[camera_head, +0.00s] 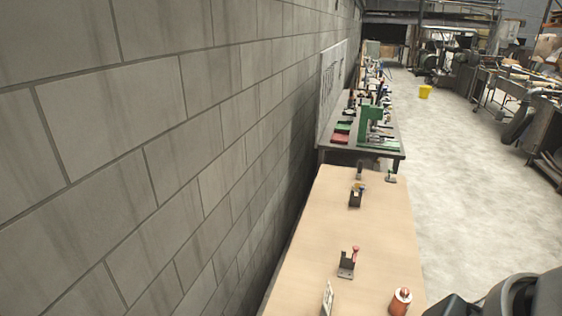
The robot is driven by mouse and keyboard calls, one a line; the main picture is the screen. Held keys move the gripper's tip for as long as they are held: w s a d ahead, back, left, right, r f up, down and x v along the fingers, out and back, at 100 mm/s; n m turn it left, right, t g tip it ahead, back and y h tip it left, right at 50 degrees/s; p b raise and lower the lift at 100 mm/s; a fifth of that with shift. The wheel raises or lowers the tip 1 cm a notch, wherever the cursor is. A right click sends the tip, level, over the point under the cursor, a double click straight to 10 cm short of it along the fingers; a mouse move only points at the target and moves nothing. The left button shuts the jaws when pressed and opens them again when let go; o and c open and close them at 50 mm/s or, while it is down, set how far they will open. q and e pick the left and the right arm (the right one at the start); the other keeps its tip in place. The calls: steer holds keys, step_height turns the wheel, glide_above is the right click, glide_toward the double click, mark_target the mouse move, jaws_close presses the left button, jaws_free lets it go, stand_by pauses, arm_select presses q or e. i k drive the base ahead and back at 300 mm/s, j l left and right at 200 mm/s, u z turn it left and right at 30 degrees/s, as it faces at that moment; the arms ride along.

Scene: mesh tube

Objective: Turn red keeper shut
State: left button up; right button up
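A small dark bracket (346,268) stands on the light wooden table, near the middle of its length. A small red part (355,251), which looks like the red keeper, sticks up at the bracket's right side. It is too small to tell exactly how it is turned or whether it is shut. Neither of my grippers can be made out in the head view, so their distance from the keeper does not show.
The wooden table (320,215) runs along a grey block wall (150,140). A red-orange bottle-like object (400,300) and a pale upright card (327,299) stand at its near end. Another dark bracket (355,197) stands farther back. Dark rounded parts, possibly mine, fill the lower right corner.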

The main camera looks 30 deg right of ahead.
mark_target(356, 248)
steer(key=z, duration=1.6)
steer(key=i+l+u, duration=0.3)
steer(key=u, duration=0.15)
steer(key=i+l+u, duration=0.2)
steer(key=l+u, duration=0.3)
steer(key=l, duration=0.15)
steer(key=i+l+u, duration=0.15)
steer(key=l+u, duration=0.8)
steer(key=l, duration=0.2)
steer(key=l+u, duration=0.45)
steer(key=l, duration=0.2)
steer(key=k+l+u, duration=0.25)
steer(key=l+u, duration=0.25)
steer(key=k+l+u, duration=0.25)
steer(key=l+u, duration=0.2)
steer(key=l, duration=0.15)
